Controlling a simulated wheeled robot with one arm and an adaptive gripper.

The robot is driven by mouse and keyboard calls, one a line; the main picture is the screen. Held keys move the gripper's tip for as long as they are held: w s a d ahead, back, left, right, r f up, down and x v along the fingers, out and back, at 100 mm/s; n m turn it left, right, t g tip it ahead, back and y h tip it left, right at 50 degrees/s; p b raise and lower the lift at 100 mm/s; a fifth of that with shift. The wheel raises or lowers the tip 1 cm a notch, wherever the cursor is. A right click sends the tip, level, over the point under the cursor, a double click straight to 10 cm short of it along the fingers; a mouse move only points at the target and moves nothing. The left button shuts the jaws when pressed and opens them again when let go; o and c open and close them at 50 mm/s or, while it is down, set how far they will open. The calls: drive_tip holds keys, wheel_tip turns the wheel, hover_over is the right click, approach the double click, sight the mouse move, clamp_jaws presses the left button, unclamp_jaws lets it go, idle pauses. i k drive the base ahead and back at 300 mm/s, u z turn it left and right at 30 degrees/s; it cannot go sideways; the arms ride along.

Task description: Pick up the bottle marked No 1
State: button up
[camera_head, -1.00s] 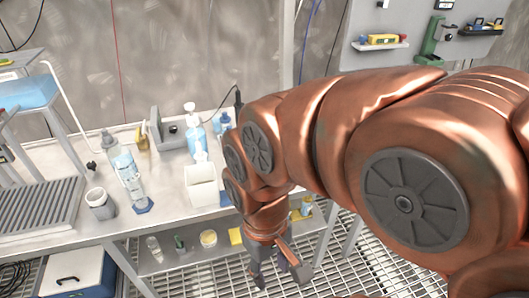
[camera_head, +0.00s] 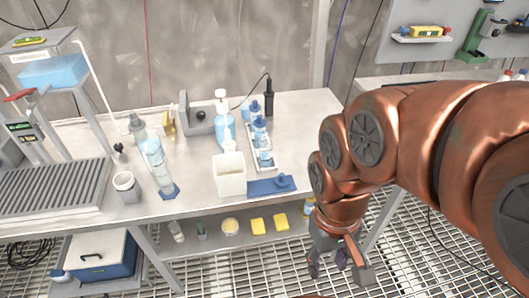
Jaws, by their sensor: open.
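My gripper (camera_head: 340,270) hangs in front of the workbench (camera_head: 100,212), below its top and over the floor grating. It is open, with its fingers apart and nothing seen between them. Blue-capped bottles (camera_head: 261,132) stand close together in a shallow white tray on the bench, up and left of my gripper. A larger clear blue pump bottle (camera_head: 223,125) stands left of them, behind a white container (camera_head: 229,176). Small bottles (camera_head: 177,231) are on the lower shelf. No marking No 1 is readable on any bottle.
A tall clear cylinder with a blue foot (camera_head: 157,166), a grey cup (camera_head: 126,186) and a ribbed rack (camera_head: 50,190) occupy the bench's left.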

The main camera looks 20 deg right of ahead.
sight(266, 153)
drive_tip(key=z, duration=1.7)
drive_tip(key=k, duration=1.1)
drive_tip(key=u, duration=1.7)
drive_tip(key=i, duration=0.5)
drive_tip(key=u, duration=0.05)
